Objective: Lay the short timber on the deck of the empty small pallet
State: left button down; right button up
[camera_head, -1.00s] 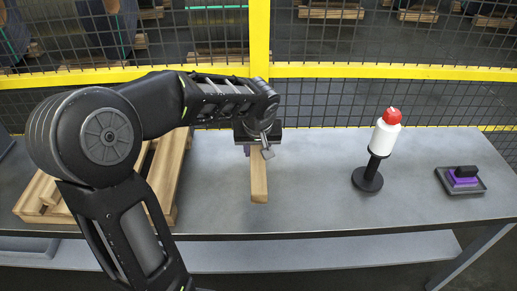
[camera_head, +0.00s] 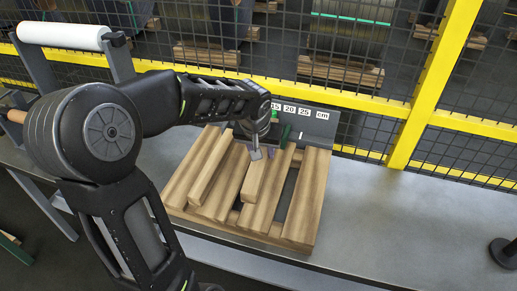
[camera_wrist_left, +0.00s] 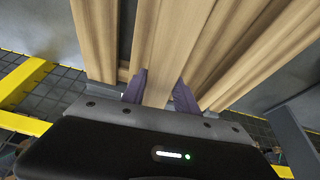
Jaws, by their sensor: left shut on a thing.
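My left gripper (camera_head: 262,148) is shut on the short timber (camera_head: 254,184), a pale wooden bar, gripped near its far end. It is over the small wooden pallet (camera_head: 308,195), running roughly along the slats. In the left wrist view the timber (camera_wrist_left: 158,85) lies between the two purple fingers (camera_wrist_left: 160,92), with pallet slats (camera_wrist_left: 100,45) on both sides. I cannot tell whether the timber touches the deck. A raised wooden piece (camera_head: 210,168) shows on the pallet to the timber's left. My right gripper is not in view.
A grey board marked in cm (camera_head: 312,123) stands behind the pallet. A white roll (camera_head: 62,36) on a stand is at far left. Yellow-framed mesh fence (camera_head: 410,120) runs behind the bench. The bench top (camera_head: 400,215) is clear right of the pallet up to a black round base (camera_head: 503,252).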

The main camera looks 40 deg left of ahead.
pick_arm(q)
jog(key=shift+a+m, duration=0.3)
jog(key=shift+w+d+r, duration=0.1)
jog(key=shift+d+r, duration=0.05)
jog(key=shift+d, duration=0.25)
jog(key=shift+a, duration=0.1)
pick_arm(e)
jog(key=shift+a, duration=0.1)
pick_arm(q)
jog(key=shift+a, duration=0.1)
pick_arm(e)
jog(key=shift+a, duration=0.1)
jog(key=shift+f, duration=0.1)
pick_arm(q)
jog(key=shift+f+b, duration=0.3)
jog(key=shift+b, duration=0.2)
notch_tip(320, 180, down, 8)
jog(key=b, duration=0.7)
jog(key=shift+r+b, duration=0.25)
jog(key=shift+b, duration=0.1)
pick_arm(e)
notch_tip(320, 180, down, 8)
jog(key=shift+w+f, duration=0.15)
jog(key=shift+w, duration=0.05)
pick_arm(q)
jog(key=shift+f+b, duration=0.3)
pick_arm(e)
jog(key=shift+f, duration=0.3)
